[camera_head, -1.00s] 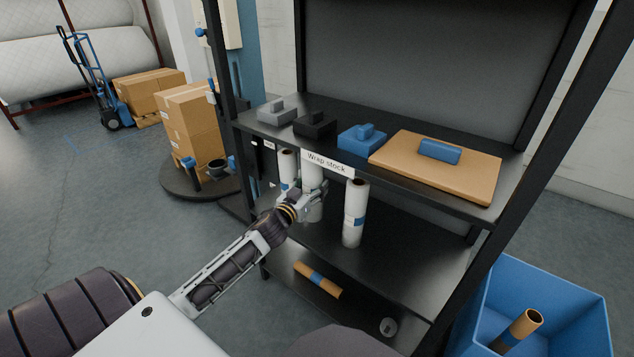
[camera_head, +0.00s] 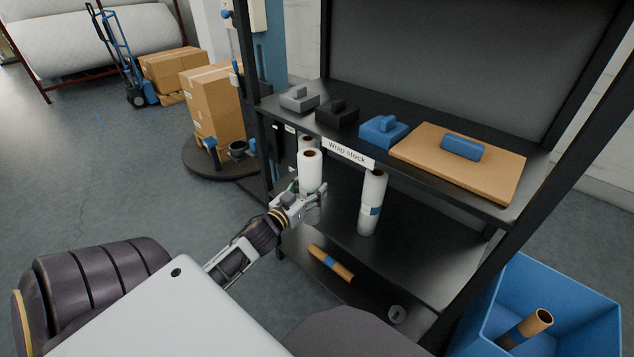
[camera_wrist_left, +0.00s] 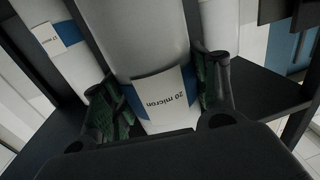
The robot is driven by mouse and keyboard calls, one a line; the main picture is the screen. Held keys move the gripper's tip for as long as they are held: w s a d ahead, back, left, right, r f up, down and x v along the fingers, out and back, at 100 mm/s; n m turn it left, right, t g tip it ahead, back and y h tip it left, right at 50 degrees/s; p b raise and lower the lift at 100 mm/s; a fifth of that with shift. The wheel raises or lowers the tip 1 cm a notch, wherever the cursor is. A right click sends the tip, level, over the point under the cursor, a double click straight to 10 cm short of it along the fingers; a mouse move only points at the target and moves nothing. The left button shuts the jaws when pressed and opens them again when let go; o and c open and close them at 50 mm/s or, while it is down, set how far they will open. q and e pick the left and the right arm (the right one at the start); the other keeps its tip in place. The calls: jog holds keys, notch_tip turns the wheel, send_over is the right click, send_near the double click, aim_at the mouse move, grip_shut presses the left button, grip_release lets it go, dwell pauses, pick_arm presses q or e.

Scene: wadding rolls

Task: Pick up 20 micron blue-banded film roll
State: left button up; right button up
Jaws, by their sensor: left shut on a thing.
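A white film roll (camera_head: 310,172) stands upright in my left gripper (camera_head: 306,203), at the front left of the shelf under the "Wrap stock" sign. In the left wrist view the held roll (camera_wrist_left: 140,40) has a blue band and a label reading "20 micron". The left gripper's fingers (camera_wrist_left: 163,98) are closed on both sides of it near the label. The roll's lower end is hidden, so I cannot tell its clearance from the shelf. Another white roll (camera_head: 305,143) stands behind it, and a blue-banded white roll (camera_head: 373,190) stands to the right. My right gripper is out of view.
The upper shelf (camera_head: 480,190) holds several blocks and a tan board (camera_head: 500,172) above the rolls. Its black uprights flank the space. A tan roll (camera_head: 331,263) lies on the bottom shelf. A blue bin (camera_head: 585,325) stands at right. Boxes (camera_head: 215,115) stand at left.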

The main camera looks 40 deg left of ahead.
aim_at(301, 192)
pick_arm(q)
jog(key=s, duration=0.2)
jog(key=shift+s+a+r+p, duration=0.15)
jog(key=shift+s+p, duration=0.15)
jog(key=shift+s, duration=0.85)
jog(key=shift+s+a+p, duration=0.1)
jog(key=shift+s+p, duration=0.25)
jog(key=shift+s, duration=0.55)
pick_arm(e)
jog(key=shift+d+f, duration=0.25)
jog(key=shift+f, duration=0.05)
pick_arm(q)
jog(key=shift+a, duration=0.1)
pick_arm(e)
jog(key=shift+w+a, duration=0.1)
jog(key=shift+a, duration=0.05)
